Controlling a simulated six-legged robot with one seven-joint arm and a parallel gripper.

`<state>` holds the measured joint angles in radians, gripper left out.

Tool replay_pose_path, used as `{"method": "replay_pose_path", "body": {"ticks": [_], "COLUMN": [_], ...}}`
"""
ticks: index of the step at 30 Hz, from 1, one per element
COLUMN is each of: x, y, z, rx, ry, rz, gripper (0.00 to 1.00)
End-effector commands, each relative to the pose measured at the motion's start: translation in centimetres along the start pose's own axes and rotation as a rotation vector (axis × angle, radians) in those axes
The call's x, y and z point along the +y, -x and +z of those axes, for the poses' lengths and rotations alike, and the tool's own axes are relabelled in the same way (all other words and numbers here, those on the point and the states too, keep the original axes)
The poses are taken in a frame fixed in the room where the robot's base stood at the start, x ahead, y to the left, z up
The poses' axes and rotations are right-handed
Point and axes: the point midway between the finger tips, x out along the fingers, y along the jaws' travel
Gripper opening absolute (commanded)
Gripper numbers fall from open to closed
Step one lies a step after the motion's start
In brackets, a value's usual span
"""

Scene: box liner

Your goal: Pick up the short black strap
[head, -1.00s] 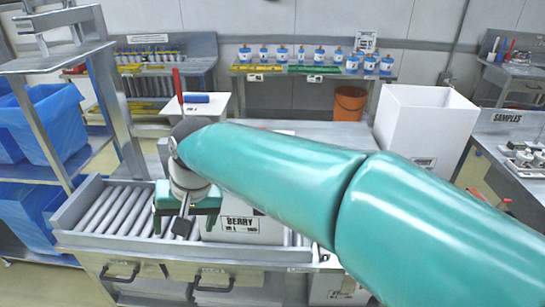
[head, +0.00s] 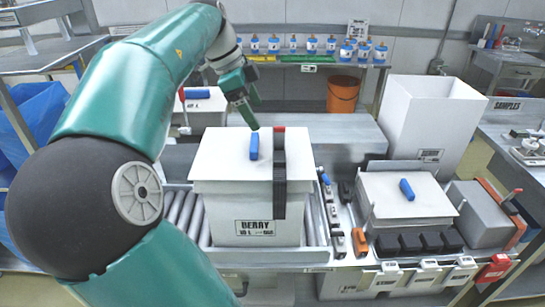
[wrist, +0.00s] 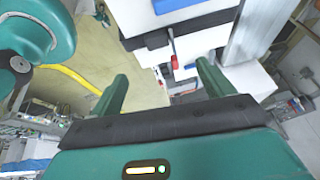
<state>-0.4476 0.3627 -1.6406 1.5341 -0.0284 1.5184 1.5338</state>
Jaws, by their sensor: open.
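A black strap (head: 279,175) with a red end lies over the lid of the white box marked BERRY (head: 225,215) and hangs down its front. It is the only long black band that I can make out; I cannot tell if a longer one exists. My gripper (head: 256,113) is open and empty in the head view, above the lid's back edge, up and left of the strap's red end and apart from it. In the wrist view, its two fingers (wrist: 162,72) stand wide apart. I cannot clearly make out the strap there.
A blue handle (head: 254,146) is on the lid, left of the strap. To the right are small tools, black blocks (head: 410,243), a second lid with a blue handle (head: 407,190), and a tall white bin (head: 430,120). Rollers (head: 182,212) lie left of the box.

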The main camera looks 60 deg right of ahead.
Motion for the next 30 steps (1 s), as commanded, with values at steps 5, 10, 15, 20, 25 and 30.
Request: {"method": "replay_pose_path", "body": {"ticks": [5,10,15,20,25,30], "x": [0.2,0.2,0.1,0.1,0.0,0.0], "y": [-3.6,-6.7,-8.0,-9.8,-12.3,-13.0], "z": [-0.3,-0.3,-0.2,-0.1,0.1,0.2], "rx": [-0.004,-0.004,-0.004,-0.004,-0.003,-0.004], "ry": [0.002,0.003,0.006,0.005,0.006,0.007], "rz": [0.004,0.004,0.001,0.003,0.001,0.000], "gripper": [0.80,0.80,0.80,0.80,0.80,0.80]}}
